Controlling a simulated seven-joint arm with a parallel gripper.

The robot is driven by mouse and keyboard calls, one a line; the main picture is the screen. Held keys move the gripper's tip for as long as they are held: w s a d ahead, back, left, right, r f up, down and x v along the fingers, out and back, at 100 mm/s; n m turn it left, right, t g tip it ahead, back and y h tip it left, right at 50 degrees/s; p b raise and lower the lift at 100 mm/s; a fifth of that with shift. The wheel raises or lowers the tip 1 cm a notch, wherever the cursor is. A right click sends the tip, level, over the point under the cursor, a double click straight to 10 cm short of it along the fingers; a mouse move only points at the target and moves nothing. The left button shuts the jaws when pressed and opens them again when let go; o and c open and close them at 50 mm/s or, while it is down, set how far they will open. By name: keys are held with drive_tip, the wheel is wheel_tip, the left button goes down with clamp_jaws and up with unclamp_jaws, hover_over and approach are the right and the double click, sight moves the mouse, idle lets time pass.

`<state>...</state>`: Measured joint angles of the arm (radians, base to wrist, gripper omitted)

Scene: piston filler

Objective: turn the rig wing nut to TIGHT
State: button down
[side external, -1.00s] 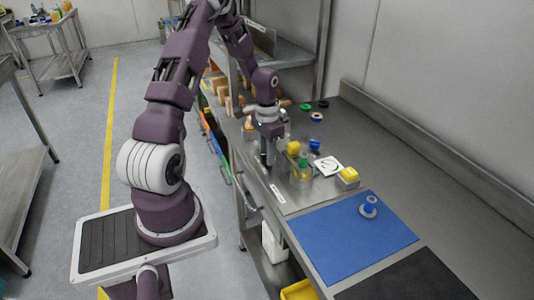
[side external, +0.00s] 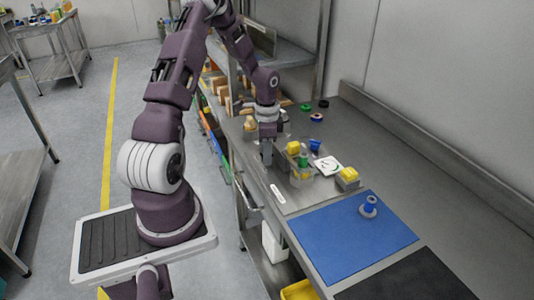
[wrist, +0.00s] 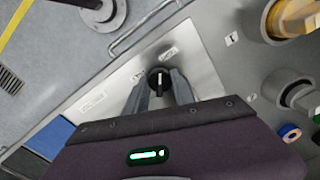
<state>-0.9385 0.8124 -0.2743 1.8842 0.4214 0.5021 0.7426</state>
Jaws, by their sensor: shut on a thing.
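The wing nut (wrist: 159,83) shows in the wrist view as a small round black knob with a pale bar across its top, on a light metal plate (wrist: 196,68). My gripper (wrist: 159,92) points down at the plate, with one grey finger on each side of the knob, shut on it. Small printed labels sit on the plate around the knob, too small to read surely. In the side view my gripper (side external: 267,160) is low at the near left of the plate, and the fingers hide the knob there.
Right of my gripper stand a yellow-topped part (side external: 293,148), a green-topped bottle (side external: 303,160), a blue cup (side external: 314,146) and a white dial card (side external: 327,166). A blue mat (side external: 345,240) holds a blue-grey piece (side external: 369,207). A bench handle (side external: 250,203) lies along the front edge.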

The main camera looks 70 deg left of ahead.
idle(0.3)
drive_tip(key=c, duration=1.1)
unclamp_jaws()
drive_tip(key=shift+o, duration=0.2)
drive_tip(key=n, duration=0.4)
drive_tip(key=shift+n, duration=0.8)
wheel_tip(320, 180, up, 8)
drive_tip(key=shift+d, duration=0.15)
drive_tip(key=s+d+r+t+y, duration=0.2)
drive_tip(key=d+r, duration=0.5)
drive_tip(key=r, duration=0.2)
drive_tip(key=s+d+r+t+y, duration=0.2)
drive_tip(key=s+d+r+t, duration=0.1)
drive_tip(key=d+r, duration=0.4)
drive_tip(key=shift+s+d+r+n, duration=0.15)
drive_tip(key=shift+s+r+n, duration=0.15)
drive_tip(key=shift+r, duration=0.6)
